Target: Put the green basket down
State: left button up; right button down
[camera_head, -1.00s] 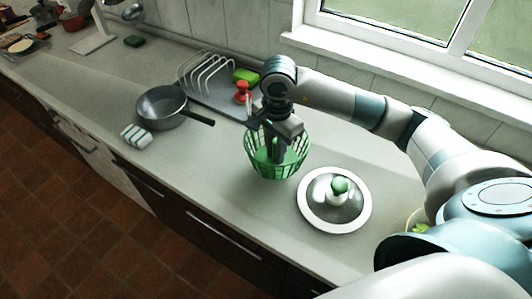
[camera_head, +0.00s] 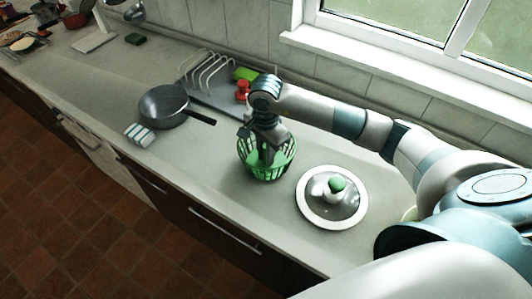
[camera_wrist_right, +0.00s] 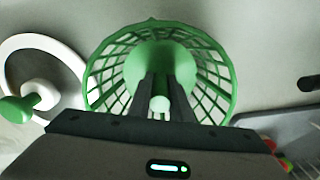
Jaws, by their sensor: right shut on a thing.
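The green basket (camera_head: 265,172), a round lattice bowl, is over the counter in the middle of the head view, left of the lid. My right gripper (camera_head: 267,150) points down into it and is shut on it. In the right wrist view, the two dark fingers (camera_wrist_right: 163,95) reach inside the basket (camera_wrist_right: 226,82), at a pale green post in its middle. The basket looks upright and at or very close to the counter; I cannot tell if it touches. My left gripper is not in view.
A lid (camera_head: 309,213) with white rim and green knob lies close on the right. A dark pan (camera_head: 160,104) and a striped cloth (camera_head: 139,134) lie to the left. A rack (camera_head: 212,72), a red item (camera_head: 242,90) and a green sponge (camera_head: 245,74) are behind. The counter front is clear.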

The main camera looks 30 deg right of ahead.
jog(key=shift+f, duration=0.4)
jog(key=shift+f, duration=0.2)
jog(key=c, duration=1.6)
grip_release()
jog(key=shift+r, duration=0.15)
